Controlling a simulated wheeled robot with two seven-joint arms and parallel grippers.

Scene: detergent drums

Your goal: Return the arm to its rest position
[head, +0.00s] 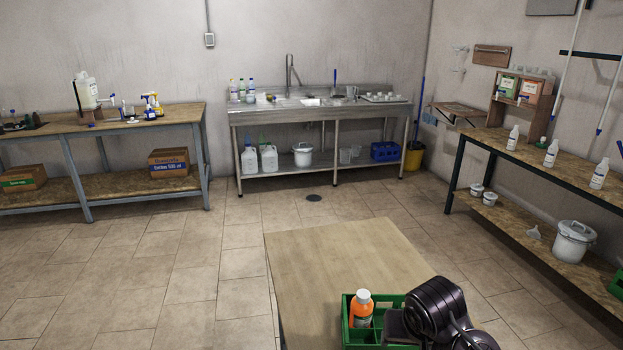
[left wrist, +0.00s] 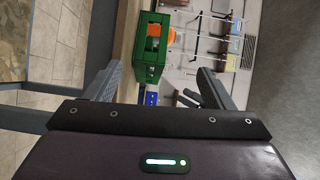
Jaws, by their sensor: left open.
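A green divided crate (head: 346,322) stands on the near table (head: 340,260) at the bottom of the head view. An orange bottle with a white cap (head: 361,312) stands upright in its left compartment. The crate also shows in the left wrist view (left wrist: 148,72), with the orange bottle (left wrist: 153,31) in it. My left gripper (left wrist: 159,70) is open and empty, its two dark fingers spread wide, some distance from the crate.
A metal sink bench (head: 318,112) stands at the back wall. A wooden workbench (head: 120,122) with boxes below is at the left. A shelf bench (head: 555,165) with several white bottles is at the right. The tiled floor between is clear.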

